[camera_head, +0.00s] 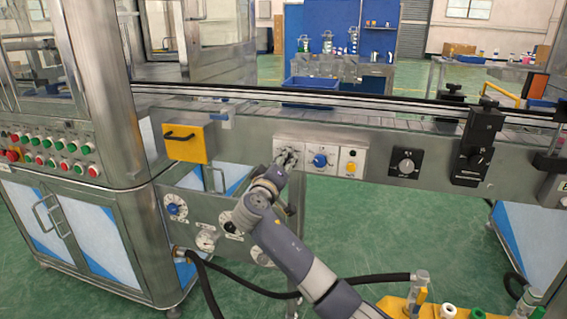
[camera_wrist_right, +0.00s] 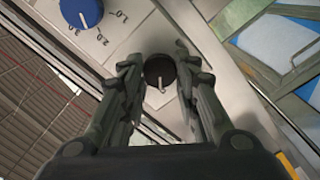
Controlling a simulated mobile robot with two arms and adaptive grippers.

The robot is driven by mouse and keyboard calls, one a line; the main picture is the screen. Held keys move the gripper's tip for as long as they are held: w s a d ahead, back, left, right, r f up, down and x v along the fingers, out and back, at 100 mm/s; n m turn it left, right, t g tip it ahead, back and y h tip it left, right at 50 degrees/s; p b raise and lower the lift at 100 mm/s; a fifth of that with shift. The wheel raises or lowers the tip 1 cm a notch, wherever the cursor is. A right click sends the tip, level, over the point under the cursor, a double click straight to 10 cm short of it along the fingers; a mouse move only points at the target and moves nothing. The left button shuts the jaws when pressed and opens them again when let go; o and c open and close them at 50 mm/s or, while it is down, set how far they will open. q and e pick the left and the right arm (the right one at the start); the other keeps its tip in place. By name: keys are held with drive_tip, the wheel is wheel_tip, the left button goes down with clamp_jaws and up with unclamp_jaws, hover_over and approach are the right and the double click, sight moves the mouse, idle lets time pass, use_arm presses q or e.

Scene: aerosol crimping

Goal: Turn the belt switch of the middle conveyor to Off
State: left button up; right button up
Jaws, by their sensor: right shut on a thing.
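The black rotary switch (camera_wrist_right: 159,72) is on a light plate on the front of the conveyor (camera_head: 240,138). A white pointer line shows on its face in the right wrist view; I cannot read its setting there. My right gripper (camera_head: 288,157) reaches up to this plate and covers the switch in the head view. In the right wrist view its fingers (camera_wrist_right: 160,80) are on both sides of the switch, shut on it. My left gripper is not in view.
A yellow box with a handle (camera_head: 190,142) juts out at the left.

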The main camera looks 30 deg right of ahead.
drive_tip(key=o, duration=1.1)
drive_tip(key=shift+c, duration=0.2)
drive_tip(key=v, duration=1.2)
